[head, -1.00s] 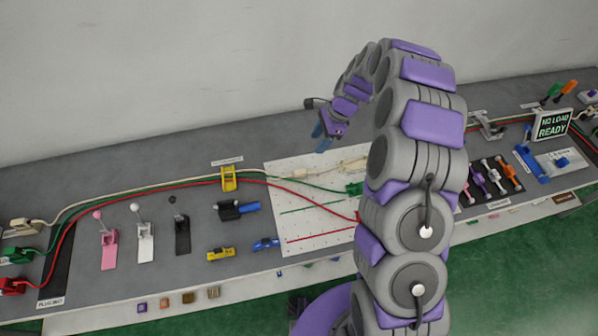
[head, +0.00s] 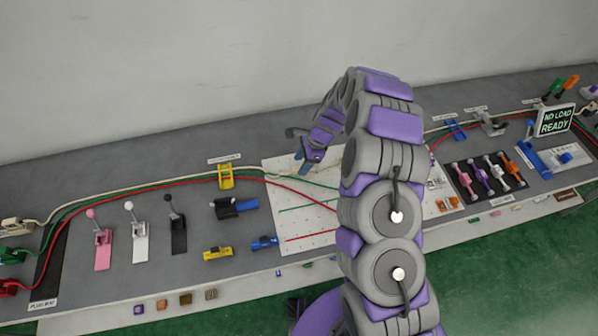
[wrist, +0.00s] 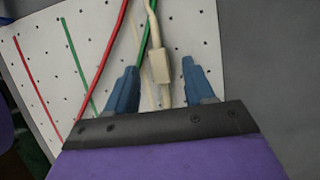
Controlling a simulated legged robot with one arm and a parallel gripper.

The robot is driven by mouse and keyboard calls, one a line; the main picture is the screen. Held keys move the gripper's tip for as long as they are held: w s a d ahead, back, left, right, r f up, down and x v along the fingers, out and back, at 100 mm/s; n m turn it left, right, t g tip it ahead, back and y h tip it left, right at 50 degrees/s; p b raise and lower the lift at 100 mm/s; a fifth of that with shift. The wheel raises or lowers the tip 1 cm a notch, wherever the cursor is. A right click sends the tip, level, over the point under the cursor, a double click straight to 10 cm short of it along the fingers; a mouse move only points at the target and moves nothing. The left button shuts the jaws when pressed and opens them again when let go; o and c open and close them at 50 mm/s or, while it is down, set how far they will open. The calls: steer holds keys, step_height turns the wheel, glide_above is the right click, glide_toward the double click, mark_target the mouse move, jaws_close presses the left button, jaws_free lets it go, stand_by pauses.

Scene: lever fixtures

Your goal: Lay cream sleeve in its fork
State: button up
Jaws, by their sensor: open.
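The cream sleeve (wrist: 159,64) is a pale block on a thin cream cable, over the white pegboard (wrist: 95,30) in the wrist view. My gripper (wrist: 160,68) is open, with one blue finger on each side of the sleeve. A gap shows between the sleeve and each finger; I cannot tell the height between them. In the head view my gripper (head: 303,168) is low over the back of the white pegboard (head: 274,200), and the sleeve is not clear there. I cannot make out the cream fork in either view.
A red cable (wrist: 112,45) and a green cable (wrist: 144,45) run close to the left finger. A yellow clip (head: 226,177) holds the cables left of the board.

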steer(key=x, duration=0.2)
steer(key=shift+a+f, duration=0.25)
steer(key=shift+f, duration=0.1)
jaws_close()
